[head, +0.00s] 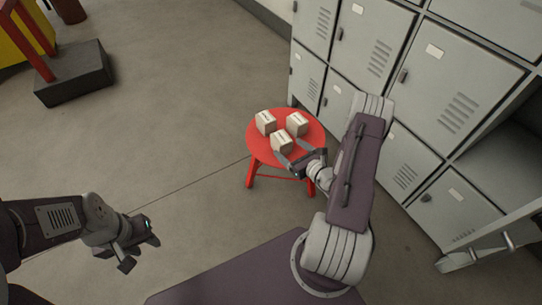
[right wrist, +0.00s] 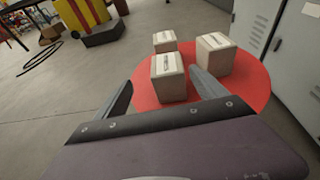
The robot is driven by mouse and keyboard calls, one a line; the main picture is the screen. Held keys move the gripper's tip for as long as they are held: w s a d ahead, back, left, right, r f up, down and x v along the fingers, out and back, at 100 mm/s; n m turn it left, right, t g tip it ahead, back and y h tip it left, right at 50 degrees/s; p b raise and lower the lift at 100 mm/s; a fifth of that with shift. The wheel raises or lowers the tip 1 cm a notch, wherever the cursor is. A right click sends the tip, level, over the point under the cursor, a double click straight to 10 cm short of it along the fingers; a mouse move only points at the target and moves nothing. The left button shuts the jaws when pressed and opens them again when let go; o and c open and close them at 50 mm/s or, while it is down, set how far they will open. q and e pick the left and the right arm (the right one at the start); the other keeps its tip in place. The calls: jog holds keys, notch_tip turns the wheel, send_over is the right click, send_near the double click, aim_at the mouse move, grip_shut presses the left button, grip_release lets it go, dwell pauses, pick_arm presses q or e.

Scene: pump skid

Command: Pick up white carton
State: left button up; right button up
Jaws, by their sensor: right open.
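Three white cartons stand on a round red stool (head: 256,143). The nearest carton (head: 281,142) is closest to my right gripper; the other two are the back left carton (head: 265,122) and the back right carton (head: 297,123). My right gripper (head: 294,156) is open at the stool's near edge. In the right wrist view the nearest carton (right wrist: 169,78) appears between and beyond the two fingers, with no clear contact. The larger carton (right wrist: 215,54) is right of it and a third (right wrist: 165,41) behind. My left gripper (head: 138,248) hangs empty over the floor, far from the stool.
Grey lockers (head: 365,60) stand close behind and right of the stool. A dark block (head: 75,75) with a red post sits on the floor at the upper left. The floor left of the stool is clear.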

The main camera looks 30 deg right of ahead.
aim_at(287, 148)
jog(key=shift+s+d+f+b, duration=0.15)
jog(key=shift+s+d+f, duration=0.1)
jog(key=shift+f, duration=0.4)
jog(key=shift+s+d+f+b, duration=0.15)
jog(key=shift+s+d+f, duration=0.1)
jog(key=shift+f, duration=0.35)
jog(key=shift+d+m+h, duration=0.15)
jog(key=shift+m+h, duration=0.15)
jog(key=b+x, duration=0.2)
jog(key=x, duration=0.1)
jog(key=shift+w+f, duration=0.1)
jog(key=shift+w, duration=0.3)
jog(key=b+x, duration=0.3)
jog(key=x, duration=0.1)
jog(key=shift+w+a+b, duration=0.2)
jog(key=shift+w+b, duration=0.05)
jog(key=shift+b, duration=0.1)
jog(key=shift+w, duration=0.35)
pick_arm(q)
notch_tip(287, 148, down, 8)
jog(key=shift+s+r, duration=0.1)
pick_arm(e)
jog(key=c, duration=1.8)
